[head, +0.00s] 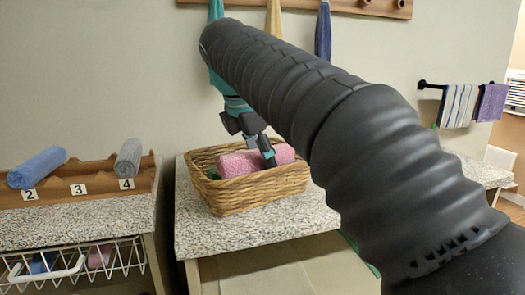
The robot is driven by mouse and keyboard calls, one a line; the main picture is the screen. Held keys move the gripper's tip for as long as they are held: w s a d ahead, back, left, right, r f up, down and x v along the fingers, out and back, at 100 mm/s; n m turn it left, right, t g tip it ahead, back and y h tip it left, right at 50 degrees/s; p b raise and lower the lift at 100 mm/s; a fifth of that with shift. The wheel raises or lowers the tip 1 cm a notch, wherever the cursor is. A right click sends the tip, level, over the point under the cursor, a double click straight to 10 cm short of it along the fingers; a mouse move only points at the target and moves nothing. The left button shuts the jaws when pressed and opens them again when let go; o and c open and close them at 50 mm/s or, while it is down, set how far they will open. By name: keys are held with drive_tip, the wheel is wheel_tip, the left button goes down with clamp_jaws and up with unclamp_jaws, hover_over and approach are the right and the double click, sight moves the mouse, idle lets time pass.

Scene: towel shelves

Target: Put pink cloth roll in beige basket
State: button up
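The pink cloth roll (240,164) lies inside the beige wicker basket (262,192), slanting slightly up to the right. The basket stands on a speckled countertop in the middle of the view. My gripper (266,156) points down over the basket, with a dark finger crossing the near side of the roll. The far finger is hidden, so I cannot tell whether the fingers grip the roll or only sit around it. The underside of the roll is hidden by the basket's front wall.
A wooden rack (80,188) on the left counter holds a blue roll (37,167) and a grey roll (128,158). A wire basket (75,265) hangs below. Towels hang on a wall bar (455,88). The speckled countertop (260,230) is clear before the basket.

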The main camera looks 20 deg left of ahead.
sight(252, 158)
drive_tip(key=o, duration=0.4)
drive_tip(key=shift+r, duration=0.1)
drive_tip(key=shift+r, duration=0.25)
drive_tip(key=v, duration=0.8)
drive_tip(key=shift+w, duration=0.1)
